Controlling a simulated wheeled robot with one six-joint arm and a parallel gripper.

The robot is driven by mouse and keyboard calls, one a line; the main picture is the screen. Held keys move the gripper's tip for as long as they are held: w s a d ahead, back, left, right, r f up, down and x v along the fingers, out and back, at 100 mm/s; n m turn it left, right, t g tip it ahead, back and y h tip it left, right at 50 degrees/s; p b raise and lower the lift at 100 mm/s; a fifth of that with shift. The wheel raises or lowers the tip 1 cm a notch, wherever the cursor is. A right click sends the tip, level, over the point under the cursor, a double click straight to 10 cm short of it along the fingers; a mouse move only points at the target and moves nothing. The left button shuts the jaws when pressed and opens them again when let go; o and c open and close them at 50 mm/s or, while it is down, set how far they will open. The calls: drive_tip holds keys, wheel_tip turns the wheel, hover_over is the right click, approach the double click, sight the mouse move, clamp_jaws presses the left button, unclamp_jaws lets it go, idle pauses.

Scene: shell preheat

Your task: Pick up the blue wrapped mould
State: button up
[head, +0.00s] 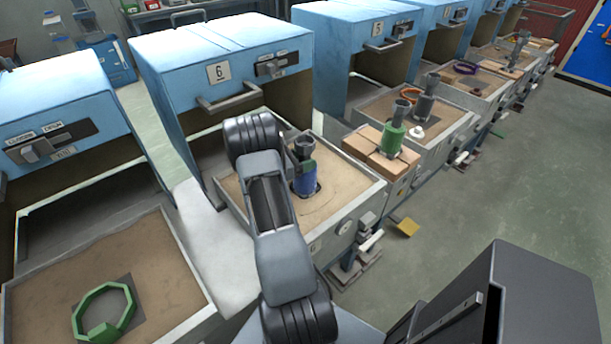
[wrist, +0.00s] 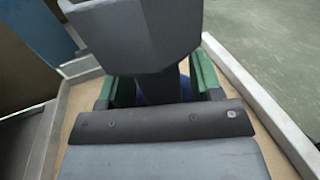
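The blue wrapped mould (head: 304,178) stands upright in the sand tray (head: 349,207) of the station marked 6, with a dark grey cup on top. In the wrist view the mould's dark cup (wrist: 140,35) fills the top middle, and a little blue shows below it. My gripper (wrist: 164,92) has its two green-and-dark fingers apart, one on each side of the blue body. The blue fills the visible gap, but whether the fingers press on it cannot be told.
A blue hood (head: 220,55) stands over the back of this tray. A green-wrapped mould (head: 393,137) stands on a wooden block to the right. A green ring (head: 104,312) lies in the left tray. Open floor (head: 490,190) is at right.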

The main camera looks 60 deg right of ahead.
clamp_jaws()
idle(0.3)
drive_tip(key=shift+r, duration=0.2)
